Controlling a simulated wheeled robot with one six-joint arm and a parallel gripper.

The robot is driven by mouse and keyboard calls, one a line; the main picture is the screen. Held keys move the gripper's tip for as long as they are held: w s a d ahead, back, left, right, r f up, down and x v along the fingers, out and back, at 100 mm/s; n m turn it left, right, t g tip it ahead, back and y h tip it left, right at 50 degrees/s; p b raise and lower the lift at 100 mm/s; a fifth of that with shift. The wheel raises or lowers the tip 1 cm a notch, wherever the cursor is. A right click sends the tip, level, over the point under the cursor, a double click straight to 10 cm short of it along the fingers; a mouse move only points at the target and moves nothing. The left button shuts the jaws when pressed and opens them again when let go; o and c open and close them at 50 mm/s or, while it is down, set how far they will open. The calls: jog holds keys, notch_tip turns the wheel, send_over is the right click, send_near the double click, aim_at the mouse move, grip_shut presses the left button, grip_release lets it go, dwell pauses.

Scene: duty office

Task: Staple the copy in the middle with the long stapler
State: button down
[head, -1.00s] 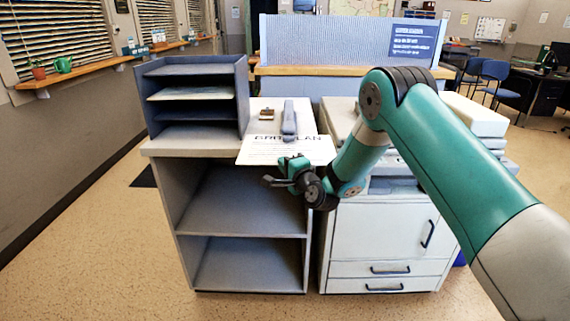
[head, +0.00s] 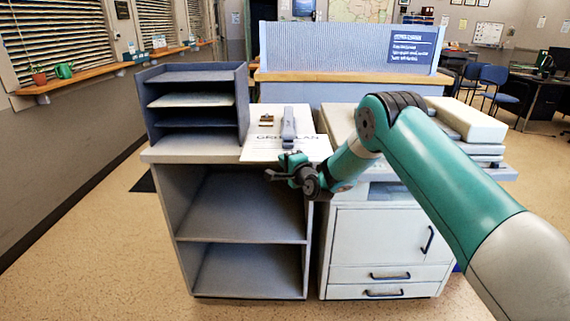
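The copy, a white sheet with a large printed heading (head: 262,153), lies on the cabinet top and reaches its front edge. The long grey-blue stapler (head: 288,122) lies lengthwise behind it, its near end over the far part of the sheet. Whether the sheet is between the stapler's jaws I cannot tell. My gripper (head: 277,168) is at the sheet's front edge, in front of the cabinet top, pointing left. Its fingers look small and dark; whether they hold the sheet's edge is unclear.
A dark paper tray rack (head: 196,72) stands left of the sheet. A small brown item (head: 267,118) lies left of the stapler. A copier (head: 388,240) stands to the right, under my arm. Open shelves (head: 245,205) are below the sheet.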

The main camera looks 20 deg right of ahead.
jog(key=shift+w, duration=0.15)
jog(key=c, duration=0.9)
grip_release()
jog(key=shift+f+b, duration=0.4)
jog(key=shift+b, duration=0.1)
jog(key=s+a, duration=0.1)
jog(key=s, duration=0.2)
jog(key=s+a+b, duration=0.1)
jog(key=s, duration=0.4)
jog(key=shift+s+a, duration=0.35)
jog(key=shift+a, duration=0.05)
jog(key=shift+r, duration=0.1)
